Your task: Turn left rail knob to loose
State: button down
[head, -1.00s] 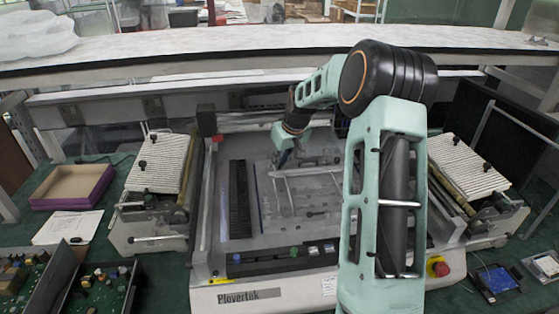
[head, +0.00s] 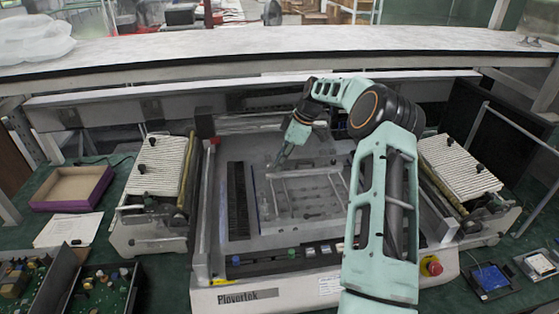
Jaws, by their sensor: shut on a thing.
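The machine marked Plovertek stands on the green bench with a pale metal rail frame (head: 308,177) on its bed. My gripper (head: 278,164) reaches down from the upper right, its tips at the upper left corner of that frame. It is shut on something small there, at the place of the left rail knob. The knob itself is hidden by the fingers and too small to make out, so its turn position cannot be told.
A black slotted strip (head: 238,200) lies left of the frame. Ribbed feeder units (head: 157,165) stand at both sides. A white shelf (head: 250,48) spans above the back. A purple-edged box (head: 72,188) sits at the left. A red button (head: 431,266) is at the front right.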

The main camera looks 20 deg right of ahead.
jog(key=shift+w+d+n+g+p, duration=0.15)
jog(key=shift+n+g+p, duration=0.4)
jog(key=shift+n, duration=0.85)
jog(key=c, duration=1.9)
grip_release()
jog(key=v, duration=1.2)
